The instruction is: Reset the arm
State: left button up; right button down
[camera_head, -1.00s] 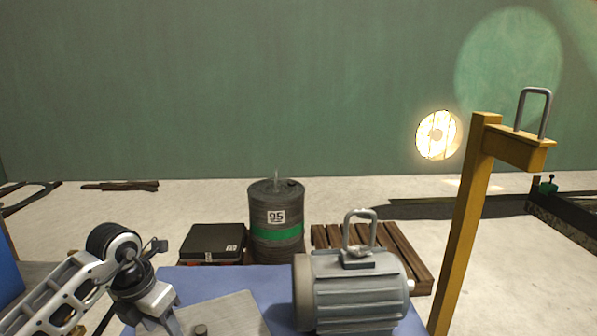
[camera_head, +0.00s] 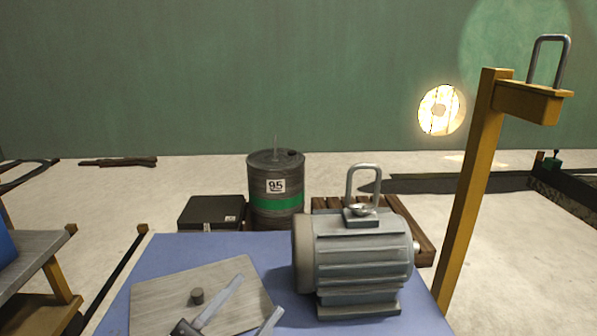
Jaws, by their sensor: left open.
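The yellow column (camera_head: 468,190) stands upright at the right. Its short boom arm (camera_head: 528,101) points right and carries a grey metal loop (camera_head: 549,62) on top. The grey motor (camera_head: 355,262), with a lifting handle (camera_head: 363,186) on top, sits on the blue tabletop (camera_head: 190,250). My left gripper (camera_head: 261,295) shows only as grey fingers at the bottom edge, over the front of the table. Its fingers are apart with nothing between them, left of the motor and far from the boom. The rest of my left arm is out of frame. My right gripper is not in view.
A light plate (camera_head: 165,290) with a small dark knob (camera_head: 196,296) lies on the table, left of the motor. Behind stand a drum marked 95 (camera_head: 276,210), a black case (camera_head: 212,211) and a wooden pallet (camera_head: 424,240). A grey-topped bench (camera_head: 35,250) is at the left.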

pick_arm(q)
jog(key=s+a+f+n+g+y+b, duration=0.1)
jog(key=s+f+n+g+y, duration=0.25)
jog(key=f+n, duration=0.35)
jog(key=s+f+n+g+y+b, duration=0.1)
jog(key=s+f+n+g+y, duration=0.2)
jog(key=f+n, duration=0.35)
jog(key=s+a+r+y+p, duration=0.1)
jog(key=r+p, duration=0.4)
jog(key=p, duration=0.7)
jog(key=s+a+r+y+p, duration=0.1)
jog(key=a+r+y+p, duration=0.2)
jog(key=p, duration=1)
notch_tip(320, 180, up, 3)
jog(key=shift+s+a+r+g+p, duration=0.1)
jog(key=shift+s+a+g+p, duration=0.25)
jog(key=shift+a, duration=0.8)
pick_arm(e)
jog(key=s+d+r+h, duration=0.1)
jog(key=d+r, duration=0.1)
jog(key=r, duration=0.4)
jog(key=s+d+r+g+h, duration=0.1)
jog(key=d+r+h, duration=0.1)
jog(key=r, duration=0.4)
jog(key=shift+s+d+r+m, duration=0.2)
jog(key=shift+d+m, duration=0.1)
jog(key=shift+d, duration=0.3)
